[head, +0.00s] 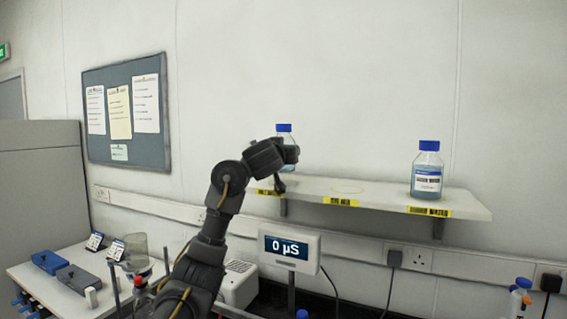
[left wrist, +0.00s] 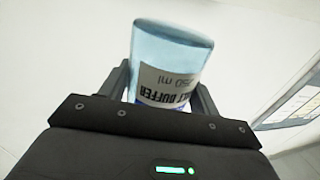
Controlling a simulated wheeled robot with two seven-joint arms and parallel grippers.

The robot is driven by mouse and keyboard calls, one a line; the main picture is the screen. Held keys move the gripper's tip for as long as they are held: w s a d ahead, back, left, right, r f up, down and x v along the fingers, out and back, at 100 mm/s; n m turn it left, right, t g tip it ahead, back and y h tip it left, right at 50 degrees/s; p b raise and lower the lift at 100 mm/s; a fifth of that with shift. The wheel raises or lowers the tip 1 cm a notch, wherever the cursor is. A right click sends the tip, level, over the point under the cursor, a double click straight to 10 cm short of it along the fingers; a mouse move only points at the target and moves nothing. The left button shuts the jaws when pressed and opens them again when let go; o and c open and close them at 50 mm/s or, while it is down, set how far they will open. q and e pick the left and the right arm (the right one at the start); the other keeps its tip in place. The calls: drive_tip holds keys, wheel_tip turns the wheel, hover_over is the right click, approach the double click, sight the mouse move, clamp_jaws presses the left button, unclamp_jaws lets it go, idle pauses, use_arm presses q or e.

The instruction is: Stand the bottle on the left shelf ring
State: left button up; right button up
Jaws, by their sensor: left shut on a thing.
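The bottle (head: 284,128) has a blue cap and clear blue body and appears upright at the left end of the shelf (head: 390,190). My left gripper (head: 287,156) is shut around its body. In the left wrist view the bottle (left wrist: 170,50) sits between the two fingers, with a white label reading "BUFFER" and "250 ml". My gripper hides much of the bottle in the head view, so I cannot tell whether its base touches the shelf. The left shelf ring is hidden behind my gripper. My right gripper is out of view.
A yellow ring (head: 347,188) on the middle of the shelf is empty. Another blue-capped bottle (head: 427,170) stands at the right end. Yellow labels line the shelf's front edge. A meter (head: 289,249) reading 0 µS stands below the shelf.

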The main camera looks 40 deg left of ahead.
use_arm(q)
drive_tip(key=shift+a+f, duration=0.1)
drive_tip(key=f, duration=0.3)
drive_tip(key=shift+w+a+f, duration=0.1)
drive_tip(key=shift+a+f, duration=0.1)
drive_tip(key=shift+d, duration=0.1)
drive_tip(key=shift+d, duration=0.1)
drive_tip(key=shift+f, duration=0.1)
drive_tip(key=o, duration=1.3)
drive_tip(key=shift+c, duration=0.2)
